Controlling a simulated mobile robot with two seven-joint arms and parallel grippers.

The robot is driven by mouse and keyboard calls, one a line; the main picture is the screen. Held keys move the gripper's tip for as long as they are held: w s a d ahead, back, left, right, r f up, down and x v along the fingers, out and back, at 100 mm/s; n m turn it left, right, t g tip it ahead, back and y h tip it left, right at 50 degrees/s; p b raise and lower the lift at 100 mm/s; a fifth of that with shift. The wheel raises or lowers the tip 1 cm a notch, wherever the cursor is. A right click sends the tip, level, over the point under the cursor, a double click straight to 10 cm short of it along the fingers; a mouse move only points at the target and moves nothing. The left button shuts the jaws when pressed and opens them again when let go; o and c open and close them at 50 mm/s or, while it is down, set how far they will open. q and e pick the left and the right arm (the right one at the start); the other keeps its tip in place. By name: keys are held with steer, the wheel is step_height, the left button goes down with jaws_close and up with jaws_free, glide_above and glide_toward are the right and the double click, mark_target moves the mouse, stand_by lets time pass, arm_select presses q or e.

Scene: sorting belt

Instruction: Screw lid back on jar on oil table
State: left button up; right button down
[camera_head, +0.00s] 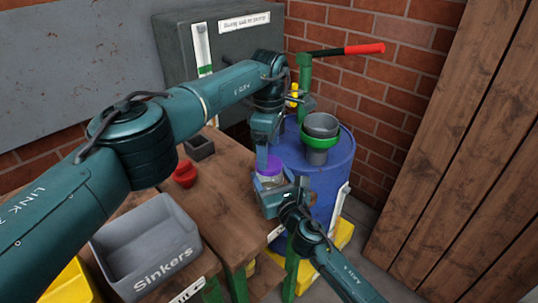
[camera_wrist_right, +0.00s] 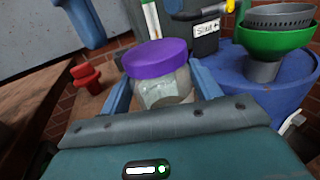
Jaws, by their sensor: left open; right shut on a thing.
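The glass jar (camera_wrist_right: 165,90) has its purple lid (camera_wrist_right: 157,57) sitting on top. I cannot tell how tightly the lid is seated. The jar (camera_head: 271,181) and lid (camera_head: 269,169) also show in the head view, near the table's right edge. My right gripper (camera_wrist_right: 160,97) is shut around the jar body, its fingers on both sides below the lid. My left gripper (camera_head: 267,157) is open, pointing down just above and behind the lid; the arm partly hides its fingers.
A blue drum (camera_head: 335,170) with a green funnel (camera_head: 320,141) and a red-handled pump (camera_head: 365,48) stands right of the wooden table (camera_head: 215,215). A red object (camera_head: 185,174), a small dark box (camera_head: 199,147) and a grey Sinkers bin (camera_head: 150,245) are at the left.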

arm_select(q)
steer(key=shift+r, duration=0.5)
steer(key=shift+o, duration=0.3)
steer(key=n, duration=0.3)
steer(key=shift+r, duration=0.35)
steer(key=n, duration=0.2)
steer(key=r+n, duration=0.1)
steer(key=n, duration=0.5)
steer(key=shift+r+n, duration=0.3)
steer(key=shift+r, duration=0.1)
steer(key=n, duration=0.2)
steer(key=r+n, duration=0.1)
steer(key=n, duration=0.2)
